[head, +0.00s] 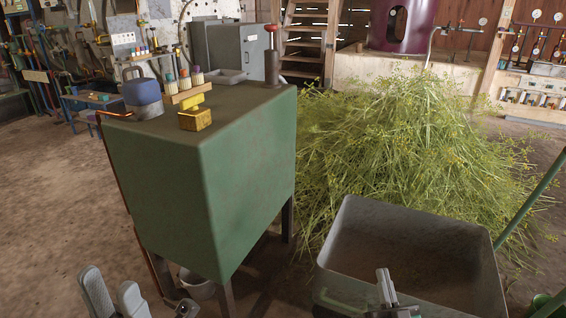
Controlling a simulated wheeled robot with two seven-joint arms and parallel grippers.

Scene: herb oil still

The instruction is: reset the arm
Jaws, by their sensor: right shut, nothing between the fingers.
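My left gripper (109,280) is at the bottom left of the head view. Its two grey fingers stand apart with the floor showing between them, so it is open and empty. My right gripper (384,280) is at the bottom, right of centre, in front of the grey metal bin (340,240). Its fingers are together and hold nothing. The lower parts of both grippers are cut off by the picture's edge, and most of both arms is out of view.
A green cabinet-like table (200,190) stands between the grippers, with a blue-grey canister (143,98), a yellow block (195,119), a rack of bottles (186,94) and a red-knobbed lever (271,55). A herb heap (410,150) lies behind the bin. Floor (60,200) at left is clear.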

